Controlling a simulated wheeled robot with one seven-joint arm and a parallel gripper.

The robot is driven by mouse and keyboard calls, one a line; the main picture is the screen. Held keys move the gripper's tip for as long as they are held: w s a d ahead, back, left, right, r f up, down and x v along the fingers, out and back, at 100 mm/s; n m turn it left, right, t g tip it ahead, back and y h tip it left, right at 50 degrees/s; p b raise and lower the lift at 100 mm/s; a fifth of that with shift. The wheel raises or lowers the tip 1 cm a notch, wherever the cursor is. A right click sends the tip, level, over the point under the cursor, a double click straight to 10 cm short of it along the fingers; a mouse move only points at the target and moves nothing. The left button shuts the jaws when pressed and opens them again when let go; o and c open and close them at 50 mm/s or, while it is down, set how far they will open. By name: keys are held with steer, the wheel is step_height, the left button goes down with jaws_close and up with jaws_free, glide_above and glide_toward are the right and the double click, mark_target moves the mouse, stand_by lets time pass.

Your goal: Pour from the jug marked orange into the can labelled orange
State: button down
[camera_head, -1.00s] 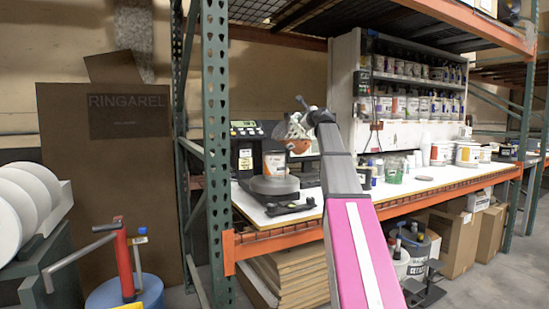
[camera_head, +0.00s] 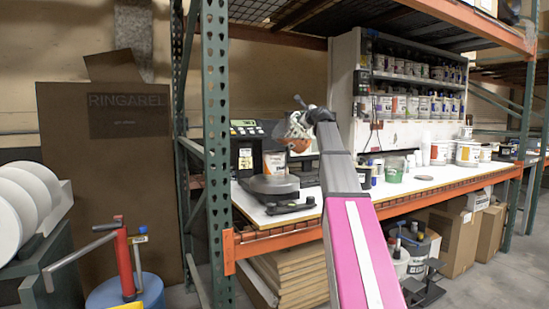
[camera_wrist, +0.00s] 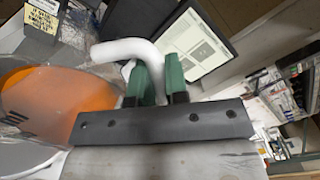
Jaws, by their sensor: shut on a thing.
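The clear jug with an orange patch (camera_head: 299,143) is tilted in the air above the workbench. In the wrist view it fills the left side, with a large orange area (camera_wrist: 55,105) and a white handle (camera_wrist: 128,50). My gripper (camera_head: 312,117) is shut on that handle; its green fingers (camera_wrist: 160,82) show in the wrist view. A can with an orange label (camera_head: 274,164) stands below and to the left of the jug. The jug's spout and any stream are too small to tell.
Other cans and a green tub (camera_head: 394,170) stand to the right. A green rack post (camera_head: 216,150) rises at the left.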

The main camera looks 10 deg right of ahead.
steer(key=shift+a+r+n+p, duration=0.2)
steer(key=shift+a+n+p, duration=0.15)
steer(key=shift+n+p, duration=0.1)
stand_by(3.0)
steer(key=d+m, duration=0.1)
steer(key=d+f+m, duration=0.1)
steer(key=d+m, duration=0.1)
steer(key=m, duration=0.1)
steer(key=shift+w+d+f, duration=0.1)
steer(key=shift+w+f, duration=0.2)
steer(key=shift+f, duration=0.1)
steer(key=w+d+f+m+b, duration=0.1)
steer(key=d+f+m+b, duration=0.1)
steer(key=d+f+m, duration=0.35)
step_height(320, 180, up, 7)
steer(key=m+b, duration=0.1)
steer(key=m, duration=0.1)
steer(key=shift+w+d, duration=0.2)
steer(key=shift+d, duration=0.1)
stand_by(1.9)
